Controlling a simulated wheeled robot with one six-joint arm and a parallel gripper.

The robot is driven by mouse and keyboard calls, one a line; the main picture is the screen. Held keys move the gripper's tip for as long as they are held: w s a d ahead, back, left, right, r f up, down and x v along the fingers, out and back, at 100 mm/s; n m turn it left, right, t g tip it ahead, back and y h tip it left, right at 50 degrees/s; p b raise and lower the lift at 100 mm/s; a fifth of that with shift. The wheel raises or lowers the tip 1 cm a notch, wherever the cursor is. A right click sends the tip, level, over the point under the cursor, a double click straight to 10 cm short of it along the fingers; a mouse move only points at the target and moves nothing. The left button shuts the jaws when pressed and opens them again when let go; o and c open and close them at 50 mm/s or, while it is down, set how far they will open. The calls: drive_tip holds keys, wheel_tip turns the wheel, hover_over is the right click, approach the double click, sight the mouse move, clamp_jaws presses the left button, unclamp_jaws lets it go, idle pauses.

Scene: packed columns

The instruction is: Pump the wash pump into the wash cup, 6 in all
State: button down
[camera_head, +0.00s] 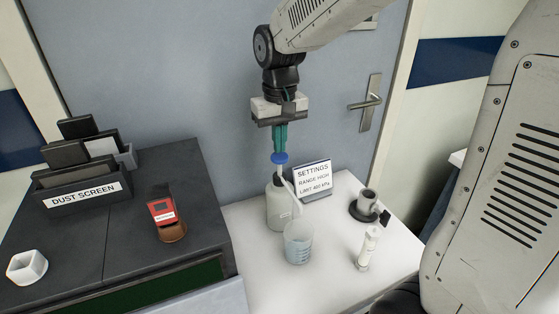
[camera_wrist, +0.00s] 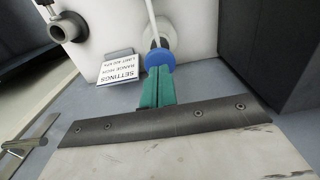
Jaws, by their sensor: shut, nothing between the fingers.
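The wash pump (camera_head: 279,208) is a whitish bottle with a blue pump head (camera_head: 279,158) and a pale spout that slopes down to the right. It stands upright on the white table. The wash cup (camera_head: 298,246) is a clear beaker with bluish liquid in its lower part, in front of the bottle under the spout. My gripper (camera_head: 280,148) points down directly over the blue head, its green fingers together and empty. In the wrist view the fingertips (camera_wrist: 158,70) are at the edge of the blue head (camera_wrist: 160,60); I cannot tell whether they touch it.
A settings sign (camera_head: 313,179) stands behind the bottle. A grey cup-like fixture (camera_head: 366,203) and a white cylinder (camera_head: 368,247) stand to the right. The dark counter (camera_head: 120,235) at left holds a red device (camera_head: 163,212), a white square dish (camera_head: 27,267) and a dust screen rack (camera_head: 85,197).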

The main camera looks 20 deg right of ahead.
sight(279, 156)
drive_tip(key=shift+f, duration=1.9)
drive_tip(key=shift+r, duration=2.1)
drive_tip(key=shift+f, duration=2.1)
drive_tip(key=shift+r, duration=2.1)
